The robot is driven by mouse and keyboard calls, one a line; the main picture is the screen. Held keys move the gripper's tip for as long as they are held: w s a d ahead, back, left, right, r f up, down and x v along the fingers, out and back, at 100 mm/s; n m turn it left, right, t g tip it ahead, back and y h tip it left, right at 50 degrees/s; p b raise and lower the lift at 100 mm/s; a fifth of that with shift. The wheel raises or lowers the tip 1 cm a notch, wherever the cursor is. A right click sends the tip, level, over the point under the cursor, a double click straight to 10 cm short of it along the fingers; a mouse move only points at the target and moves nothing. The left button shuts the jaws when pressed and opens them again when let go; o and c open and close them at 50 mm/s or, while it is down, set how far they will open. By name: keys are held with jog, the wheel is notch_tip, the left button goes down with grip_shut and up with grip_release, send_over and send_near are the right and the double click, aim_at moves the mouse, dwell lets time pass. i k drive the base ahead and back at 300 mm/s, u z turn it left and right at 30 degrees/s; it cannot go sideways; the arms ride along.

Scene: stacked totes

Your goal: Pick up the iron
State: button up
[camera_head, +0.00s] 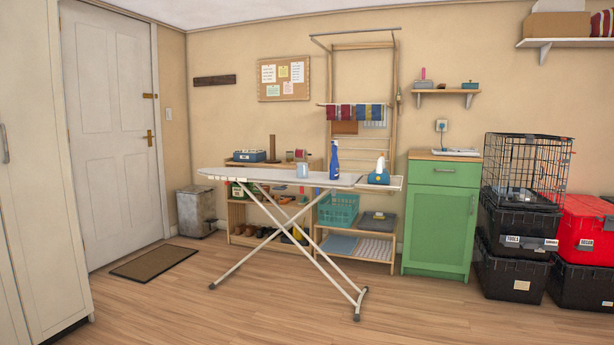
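A small blue and white object (379,173) sits at the right end of the ironing board (260,177). It looks most like the iron, with a white part pointing up from a blue base, but it is too small to be sure. The ironing board stands open on crossed white legs in the middle of the room. A blue spray bottle (334,160) stands upright on the board, left of the blue and white object and apart from it. A pale mug (302,171) stands further left on the board. My gripper is not in view.
A green cabinet (441,215) stands right of the board. Black totes (513,255) with a wire crate (526,165) on top, and a red tote (585,232), are at the far right. Low wooden shelves stand behind the board. The wooden floor in front is clear; a doormat (154,263) lies left.

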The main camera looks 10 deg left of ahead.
aim_at(380, 171)
jog(key=z, duration=0.05)
jog(key=i, duration=0.8)
jog(key=z, duration=0.5)
jog(key=i, duration=2.55)
jog(key=u, duration=0.35)
jog(key=k, duration=1.25)
jog(key=u, duration=0.75)
jog(key=i, duration=0.65)
jog(key=u, duration=0.5)
